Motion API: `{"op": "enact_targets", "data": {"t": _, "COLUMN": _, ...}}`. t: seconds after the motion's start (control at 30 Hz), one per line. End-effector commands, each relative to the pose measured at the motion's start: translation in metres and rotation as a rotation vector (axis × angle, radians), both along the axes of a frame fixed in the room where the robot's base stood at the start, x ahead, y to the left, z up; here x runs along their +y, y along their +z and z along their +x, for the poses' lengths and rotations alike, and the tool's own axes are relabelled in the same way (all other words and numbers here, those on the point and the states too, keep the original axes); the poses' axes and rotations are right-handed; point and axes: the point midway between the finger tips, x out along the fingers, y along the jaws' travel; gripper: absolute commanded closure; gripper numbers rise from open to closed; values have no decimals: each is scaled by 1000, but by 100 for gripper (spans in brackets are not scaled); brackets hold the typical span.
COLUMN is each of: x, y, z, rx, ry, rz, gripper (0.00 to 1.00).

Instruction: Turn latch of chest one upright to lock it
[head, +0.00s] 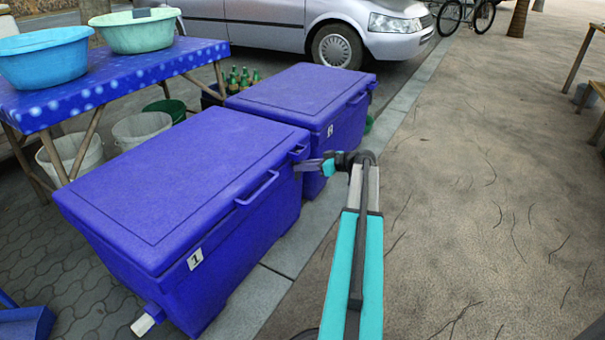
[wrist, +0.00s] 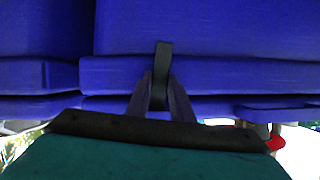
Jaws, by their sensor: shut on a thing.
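In the wrist view, my gripper (wrist: 161,92) is shut on the latch (wrist: 163,58), a narrow dark strip. The latch runs nearly straight up and down in that picture, against the blue chest wall (wrist: 220,75). Its lower part is between the fingers. In the head view I cannot make out the latch.
A second blue chest (head: 300,95) stands right behind chest one, close to my gripper. A table with a blue cloth (head: 120,85) and basins (head: 140,32) is at the left. A silver car (head: 300,25) is behind.

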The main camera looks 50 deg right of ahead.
Motion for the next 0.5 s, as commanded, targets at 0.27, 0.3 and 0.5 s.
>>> {"op": "enact_targets", "data": {"t": 0.27, "x": -1, "y": 1, "z": -1, "rx": -33, "ry": -6, "rz": -119, "gripper": 100}}
{"op": "enact_targets", "data": {"t": 0.3, "x": -1, "y": 2, "z": -1, "rx": -35, "ry": -6, "rz": -128, "gripper": 100}}
{"op": "enact_targets", "data": {"t": 0.5, "x": -1, "y": 3, "z": -1, "rx": -39, "ry": -6, "rz": -146, "gripper": 100}}
